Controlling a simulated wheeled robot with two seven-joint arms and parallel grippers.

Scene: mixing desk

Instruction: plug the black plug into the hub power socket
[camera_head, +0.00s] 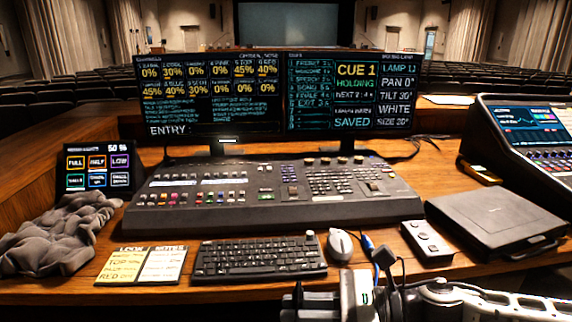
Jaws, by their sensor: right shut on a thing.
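My right gripper (382,276) is low in the picture at the front edge of the desk, right of centre. It is shut on the black plug (383,257), a small dark block with a dark cable curving off to its right. The plug and hub are apart in the picture. I cannot make out the hub's power socket. My left gripper is not in view.
A blue plug (367,243) lies between the white mouse (340,244) and the hub. The keyboard (259,257) is to the left, the mixing console (272,195) behind. A black closed case (497,217) stands close on the hub's right. A grey cloth (58,237) lies far left.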

